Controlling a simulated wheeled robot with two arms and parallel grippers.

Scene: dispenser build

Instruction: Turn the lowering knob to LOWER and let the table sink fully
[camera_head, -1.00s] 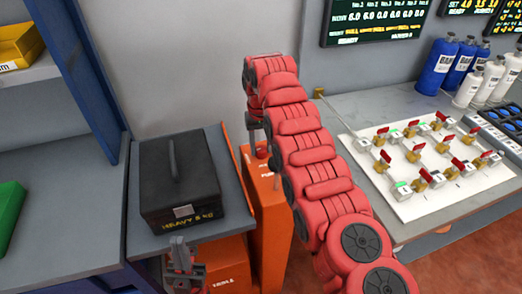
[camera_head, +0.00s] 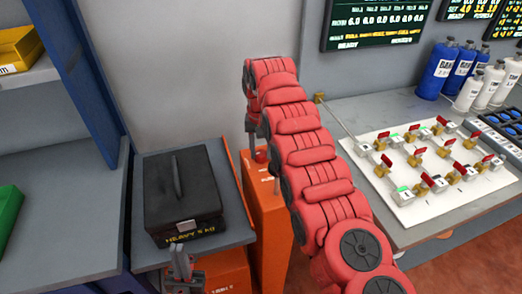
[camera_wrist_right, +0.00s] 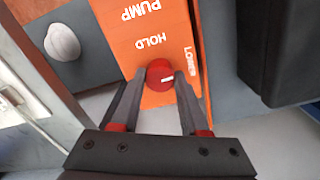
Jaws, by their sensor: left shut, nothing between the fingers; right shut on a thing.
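The red lowering knob (camera_wrist_right: 158,72) is on an orange panel (camera_wrist_right: 140,45) marked PUMP, HOLD and LOWER, in the right wrist view. Its white mark points to the right, on the LOWER side. My right gripper (camera_wrist_right: 160,78) is shut on the knob, one finger on each side. In the head view my right gripper (camera_head: 256,152) reaches down at the orange pillar (camera_head: 266,225). The grey lift table (camera_head: 228,190) carries a black box (camera_head: 183,190) marked HEAVY. My left gripper (camera_head: 182,262) is shut and empty, in front of the table's near edge.
A grey bench (camera_head: 65,215) with a green bin (camera_head: 8,215) and a blue post (camera_head: 95,90) stand left of the table. To the right, a bench (camera_head: 360,110) holds a white valve board (camera_head: 405,205) and several bottles. Screens hang behind it.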

